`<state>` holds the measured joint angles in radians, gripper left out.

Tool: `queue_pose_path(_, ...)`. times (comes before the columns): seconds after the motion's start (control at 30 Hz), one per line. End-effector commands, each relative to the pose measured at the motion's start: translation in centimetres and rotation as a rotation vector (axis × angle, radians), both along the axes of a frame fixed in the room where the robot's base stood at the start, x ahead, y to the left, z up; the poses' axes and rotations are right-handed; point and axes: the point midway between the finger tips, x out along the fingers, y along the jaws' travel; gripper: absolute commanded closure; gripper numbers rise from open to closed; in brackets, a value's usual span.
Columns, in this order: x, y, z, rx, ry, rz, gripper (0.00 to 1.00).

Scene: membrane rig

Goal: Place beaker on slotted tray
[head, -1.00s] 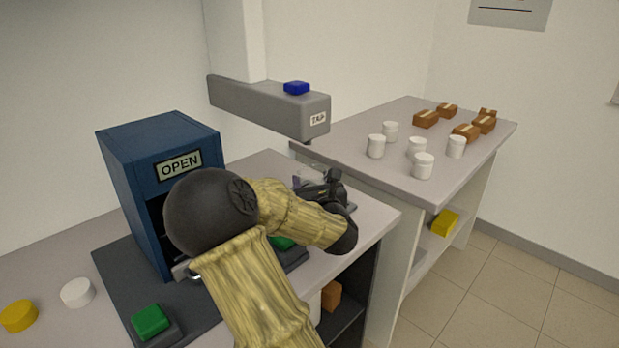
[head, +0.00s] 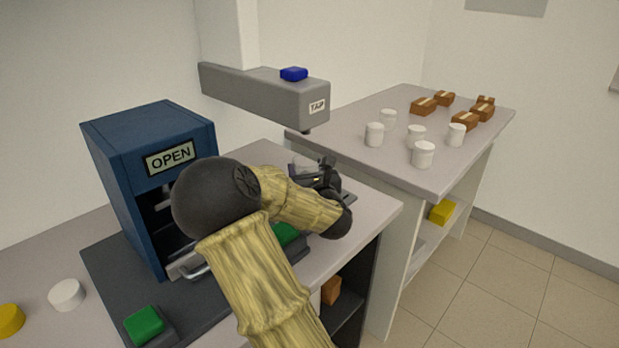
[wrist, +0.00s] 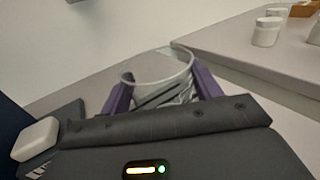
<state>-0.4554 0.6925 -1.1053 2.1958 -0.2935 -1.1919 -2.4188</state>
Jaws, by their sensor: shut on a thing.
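A clear glass beaker (wrist: 172,68) stands between the two purple fingers of my gripper (wrist: 163,90) in the wrist view. The gripper is shut on it. Dark slots of the slotted tray (wrist: 158,97) show through the beaker's glass, below it. I cannot tell whether the beaker touches the tray. In the head view my dark gripper (head: 318,176) is over the counter under the tap arm, and a small edge of the tray (head: 349,197) shows beside it. My arm hides most of the tray, and the beaker is hard to make out there.
The grey tap arm (head: 265,98) with a blue button (head: 293,74) overhangs the counter. A blue cabinet marked OPEN (head: 150,190) stands left, near green buttons (head: 144,325). A side table (head: 350,110) carries white cups (head: 423,154) and brown boxes (head: 423,106).

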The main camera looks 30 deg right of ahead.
Motion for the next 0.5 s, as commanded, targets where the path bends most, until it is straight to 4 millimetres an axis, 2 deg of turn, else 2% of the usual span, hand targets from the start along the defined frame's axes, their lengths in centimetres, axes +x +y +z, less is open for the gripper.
queue_pose_path(0.03,0.09,0.33,-1.1,0.0,0.0,0.006,0.61)
queue_pose_path(0.1,0.13,0.49,-1.49,-0.001,-0.001,0.009,0.61)
queue_pose_path(0.5,0.1,0.4,-1.73,-0.001,-0.001,0.007,0.61)
